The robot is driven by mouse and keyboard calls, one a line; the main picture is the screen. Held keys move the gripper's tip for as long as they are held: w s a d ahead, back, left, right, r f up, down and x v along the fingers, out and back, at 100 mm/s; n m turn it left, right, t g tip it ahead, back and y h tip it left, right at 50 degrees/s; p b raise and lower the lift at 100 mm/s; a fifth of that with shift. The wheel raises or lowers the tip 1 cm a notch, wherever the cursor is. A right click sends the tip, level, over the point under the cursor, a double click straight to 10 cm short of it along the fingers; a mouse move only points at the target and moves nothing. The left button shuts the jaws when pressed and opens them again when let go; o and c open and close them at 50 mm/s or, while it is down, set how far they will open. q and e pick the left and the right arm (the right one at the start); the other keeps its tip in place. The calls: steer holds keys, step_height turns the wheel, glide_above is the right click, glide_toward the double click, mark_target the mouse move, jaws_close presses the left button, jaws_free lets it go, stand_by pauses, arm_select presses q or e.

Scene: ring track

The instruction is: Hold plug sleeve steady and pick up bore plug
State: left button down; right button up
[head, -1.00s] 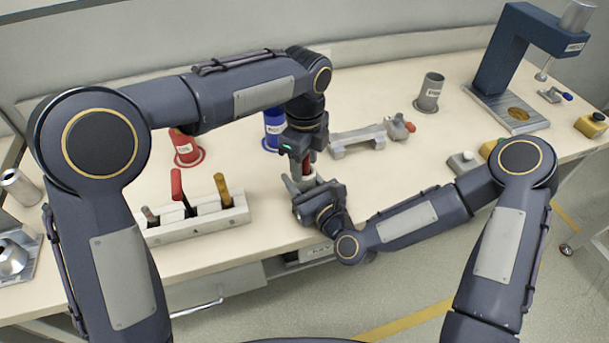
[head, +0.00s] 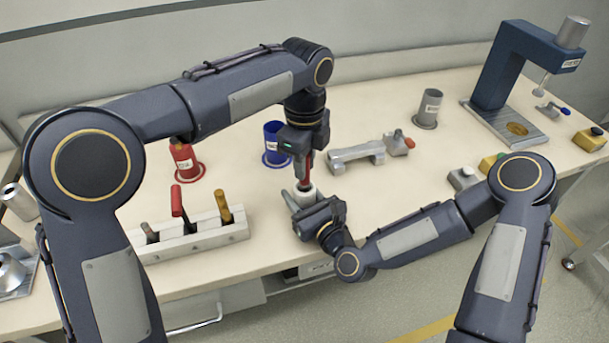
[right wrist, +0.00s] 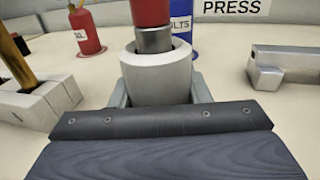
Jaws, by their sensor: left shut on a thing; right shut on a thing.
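The plug sleeve is a pale grey-white ring (right wrist: 158,78), and it shows in the head view as a small white rim (head: 308,193). My right gripper (head: 304,198) is shut on it just above the table, with a finger on each side in the right wrist view. My left gripper (head: 304,155) points down from above, shut on the plug's red handle.
A white rack (head: 195,240) with several tools stands at left. Behind are a red can (head: 186,160), a blue can (head: 275,145) and a grey bracket (head: 357,155). A grey cup (head: 428,108) and a blue press (head: 500,70) stand at right.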

arm_select(q)
step_height(320, 180, up, 6)
steer(key=shift+f, duration=0.1)
arm_select(e)
steer(key=o, duration=1.1)
steer(key=shift+c, duration=0.2)
steer(key=v, duration=1.2)
